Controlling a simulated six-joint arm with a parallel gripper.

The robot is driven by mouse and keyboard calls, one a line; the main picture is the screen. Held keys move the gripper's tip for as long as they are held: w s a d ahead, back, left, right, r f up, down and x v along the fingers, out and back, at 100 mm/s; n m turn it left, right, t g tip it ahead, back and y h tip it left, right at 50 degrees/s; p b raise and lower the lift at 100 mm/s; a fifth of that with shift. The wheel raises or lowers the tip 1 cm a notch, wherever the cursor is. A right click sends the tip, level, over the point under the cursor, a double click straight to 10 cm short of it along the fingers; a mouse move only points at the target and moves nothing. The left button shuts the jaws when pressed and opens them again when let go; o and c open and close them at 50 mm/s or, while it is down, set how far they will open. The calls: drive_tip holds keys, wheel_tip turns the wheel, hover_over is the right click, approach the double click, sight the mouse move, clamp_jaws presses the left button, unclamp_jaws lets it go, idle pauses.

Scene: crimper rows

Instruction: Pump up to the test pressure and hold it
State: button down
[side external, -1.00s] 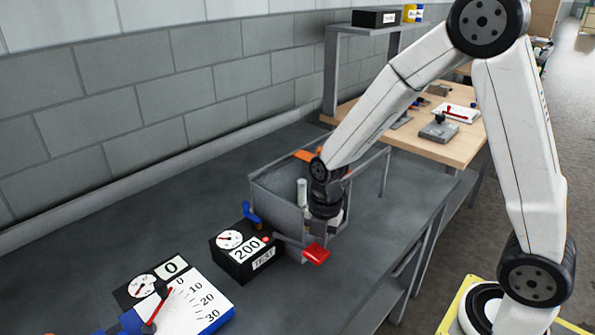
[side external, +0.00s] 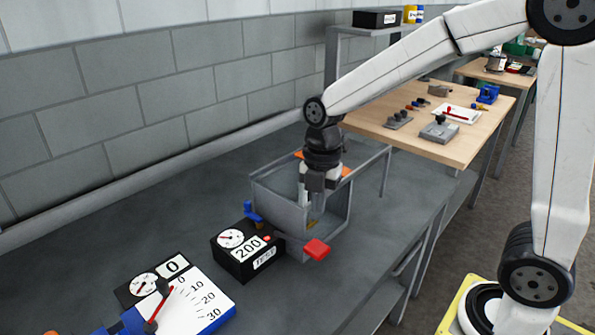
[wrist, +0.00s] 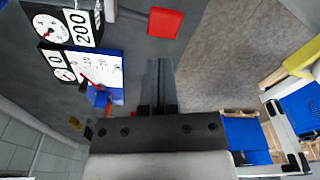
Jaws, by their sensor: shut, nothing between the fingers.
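The grey open-topped pump tank (side external: 275,208) stands on the dark bench. Its red handle pad (side external: 317,249) sticks out low at the front; the pad also shows in the wrist view (wrist: 165,22). A black gauge box (side external: 235,262) beside the tank reads 200 above a TEST label, with a round dial (side external: 230,239). A blue valve lever (side external: 252,213) stands behind the box.
A second unit with a 0 display, a dial and a white 0–30 scale board (side external: 195,298) with a red pointer lies at the front left. A wooden table (side external: 440,125) with tools stands behind. The bench right of the tank is clear.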

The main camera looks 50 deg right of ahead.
drive_tip(key=w+a+f+m+h, duration=0.1)
drive_tip(key=w+m, duration=0.4)
drive_tip(key=w, duration=0.6)
drive_tip(key=w+a+f+m+g+h, duration=0.1)
drive_tip(key=w+a+m+h, duration=0.2)
drive_tip(key=w+m, duration=0.3)
drive_tip(key=shift+w+a, duration=0.6)
drive_tip(key=shift+w, duration=2.1)
drive_tip(key=shift+f, duration=0.1)
drive_tip(key=shift+s, duration=0.1)
drive_tip(key=shift+s+d+r+n+t+y, duration=0.25)
drive_tip(key=shift+s+d+n+y, duration=0.55)
drive_tip(key=shift+s+n, duration=2.05)
drive_tip(key=shift+s+d+r+n+t+y, duration=0.1)
drive_tip(key=shift+s+d+r+n+y, duration=0.65)
drive_tip(key=shift+s, duration=4)
drive_tip(key=shift+s+d+f+n+t+y, duration=0.15)
drive_tip(key=shift+s+d+n+y, duration=0.3)
drive_tip(key=shift+s+d+n, duration=2.25)
